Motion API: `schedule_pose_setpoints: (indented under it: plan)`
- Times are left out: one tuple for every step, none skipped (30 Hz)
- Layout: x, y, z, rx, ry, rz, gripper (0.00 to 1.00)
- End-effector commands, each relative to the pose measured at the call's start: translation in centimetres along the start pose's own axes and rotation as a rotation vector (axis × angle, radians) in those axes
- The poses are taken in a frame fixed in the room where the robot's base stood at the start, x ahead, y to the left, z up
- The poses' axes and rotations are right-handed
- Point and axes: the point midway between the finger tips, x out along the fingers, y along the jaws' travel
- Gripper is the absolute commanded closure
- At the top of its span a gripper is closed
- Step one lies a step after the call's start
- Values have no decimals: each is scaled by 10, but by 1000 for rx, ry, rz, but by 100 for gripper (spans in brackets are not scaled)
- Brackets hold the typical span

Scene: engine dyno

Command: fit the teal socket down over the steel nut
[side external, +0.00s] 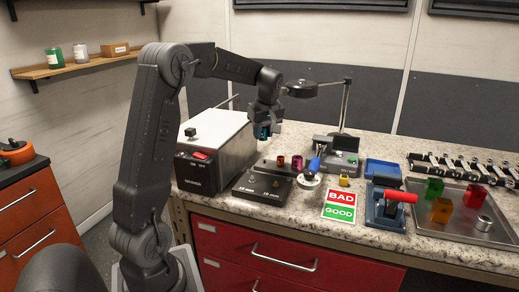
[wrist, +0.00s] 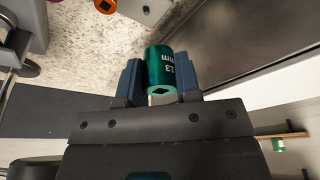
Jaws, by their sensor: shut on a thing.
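The teal socket (wrist: 160,68), marked 13 mm with a square hole in its end, is between the blue finger pads of my gripper (wrist: 158,78) in the wrist view. My gripper is shut on it. In the side view my gripper (side external: 266,118) is high above the bench beside the washer box, and the socket (side external: 263,132) shows as a small teal patch, mostly hidden by the fingers. A black block (side external: 262,187) with white mm labels lies on the bench below and in front. Small fittings show on its top, too small to identify surely as the steel nut.
The washer box (side external: 213,150) stands left of the block. A rack (side external: 278,167) with dark red sockets is behind it.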

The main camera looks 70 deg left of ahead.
Motion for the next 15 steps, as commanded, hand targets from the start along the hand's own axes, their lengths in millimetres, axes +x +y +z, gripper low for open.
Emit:
schedule_pose_setpoints:
  plan:
    - [-4,-9,11,3,1,2,90]
    - [-5,-14,17,2,1,2,90]
    - [-7,-22,26,2,1,2,90]
    - [-7,-28,32,3,1,2,90]
    - [-8,-33,38,2,2,3,90]
    - [-8,-40,46,2,1,2,90]
    - [-8,-45,51,2,1,1,90]
    - [-8,-50,56,3,1,2,90]
    - [-8,-55,61,3,2,3,90]
    - [-8,-59,65,3,1,2,90]
    - [-8,-62,68,2,1,2,90]
    - [-8,-65,71,2,1,1,90]
    - [-7,-67,73,2,1,1,90]
    - [-7,-68,75,2,1,2,90]
    - [-6,-69,76,2,1,2,90]
